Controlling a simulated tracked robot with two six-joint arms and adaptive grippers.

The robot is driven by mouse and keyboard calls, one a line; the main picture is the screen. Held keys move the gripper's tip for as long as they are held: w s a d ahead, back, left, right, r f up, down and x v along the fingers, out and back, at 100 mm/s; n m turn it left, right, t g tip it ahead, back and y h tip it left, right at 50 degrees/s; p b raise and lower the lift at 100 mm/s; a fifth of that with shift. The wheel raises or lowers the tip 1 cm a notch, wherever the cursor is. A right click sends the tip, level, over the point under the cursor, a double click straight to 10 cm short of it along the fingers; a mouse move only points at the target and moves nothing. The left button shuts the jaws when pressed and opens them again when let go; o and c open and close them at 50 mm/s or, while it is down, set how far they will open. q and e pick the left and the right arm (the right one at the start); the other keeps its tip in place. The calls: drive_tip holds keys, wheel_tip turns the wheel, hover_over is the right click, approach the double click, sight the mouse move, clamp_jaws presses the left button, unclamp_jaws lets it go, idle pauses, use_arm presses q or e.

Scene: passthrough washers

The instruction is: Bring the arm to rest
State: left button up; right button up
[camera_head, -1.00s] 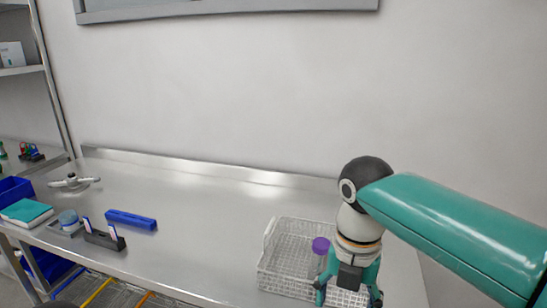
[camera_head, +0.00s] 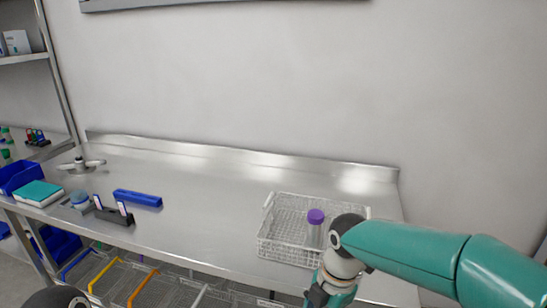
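My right arm comes in from the right, and my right gripper (camera_head: 328,295) is at the bottom of the view, at the front right of the steel table (camera_head: 215,205). Its fingertips are cut off by the bottom edge, so its opening is hidden. A wire basket (camera_head: 283,230) stands on the table just behind it. A purple-capped container (camera_head: 316,216) stands upright in the basket, apart from the gripper. My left gripper is not in view; only a dark rounded part of what may be my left arm shows at the bottom left.
On the left of the table are a blue bar (camera_head: 137,198), a dark rack (camera_head: 114,216), a teal-topped box (camera_head: 39,193) and a blue bin (camera_head: 17,177). Wire baskets (camera_head: 150,285) with coloured fronts sit below. The table's middle is clear.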

drive_tip(key=s+f+m+y, duration=0.1)
drive_tip(key=s+f+m, duration=0.1)
drive_tip(key=f+m, duration=0.6)
drive_tip(key=s+f+m+y, duration=0.1)
drive_tip(key=s+f+m, duration=0.25)
drive_tip(key=f, duration=0.85)
drive_tip(key=s+d+f+m+t, duration=0.1)
drive_tip(key=s+d+f+m, duration=0.1)
drive_tip(key=s+f+m, duration=0.7)
drive_tip(key=s+m, duration=0.1)
drive_tip(key=m, duration=0.5)
drive_tip(key=shift+s+d+f+y, duration=0.2)
drive_tip(key=shift+s+f+y, duration=0.1)
drive_tip(key=shift+f, duration=0.05)
